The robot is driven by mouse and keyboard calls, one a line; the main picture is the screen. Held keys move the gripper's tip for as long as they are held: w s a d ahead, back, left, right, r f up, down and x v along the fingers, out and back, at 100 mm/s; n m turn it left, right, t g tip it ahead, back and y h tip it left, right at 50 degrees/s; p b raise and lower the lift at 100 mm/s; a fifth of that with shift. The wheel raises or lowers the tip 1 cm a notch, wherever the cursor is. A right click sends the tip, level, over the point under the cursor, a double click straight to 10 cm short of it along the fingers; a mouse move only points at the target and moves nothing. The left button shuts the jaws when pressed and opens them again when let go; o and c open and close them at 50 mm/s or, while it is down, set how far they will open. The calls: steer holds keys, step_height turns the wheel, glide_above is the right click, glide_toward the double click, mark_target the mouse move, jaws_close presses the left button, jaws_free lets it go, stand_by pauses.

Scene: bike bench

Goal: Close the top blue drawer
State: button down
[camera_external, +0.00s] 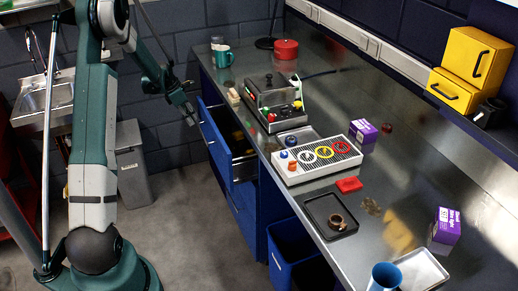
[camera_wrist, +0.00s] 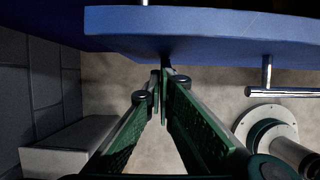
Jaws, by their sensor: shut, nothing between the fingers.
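The top blue drawer (camera_external: 213,143) stands pulled out from the bench in the external view, with items partly visible inside. Its blue front also spans the top of the wrist view (camera_wrist: 220,37), with a metal bar handle (camera_wrist: 266,78) to the right. My gripper (camera_external: 191,121) is outside the drawer, by its front near the far end. In the wrist view my gripper (camera_wrist: 162,80) is shut and empty, its fingertips close to the drawer's face, left of the handle. I cannot tell whether they touch it.
A lower blue drawer (camera_external: 243,207) sits beneath. A grey bin (camera_external: 132,165) stands by the wall. The floor before the drawers is clear.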

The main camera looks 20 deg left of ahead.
mark_target(199, 102)
steer(key=w+d, duration=0.8)
steer(key=shift+w+d, duration=0.15)
steer(key=shift+d+r, duration=0.1)
steer(key=shift+d, duration=0.05)
steer(key=shift+s+a, duration=0.3)
steer(key=shift+a, duration=0.1)
steer(key=s+a+r, duration=0.1)
steer(key=r, duration=0.1)
steer(key=s+a+r+p, duration=0.1)
steer(key=s+a+r, duration=0.1)
steer(key=r, duration=0.1)
steer(key=s+a+r, duration=0.1)
steer(key=a+r, duration=0.1)
steer(key=shift+s+r+p, duration=0.25)
steer(key=shift+s+p, duration=0.15)
steer(key=shift+v, duration=0.85)
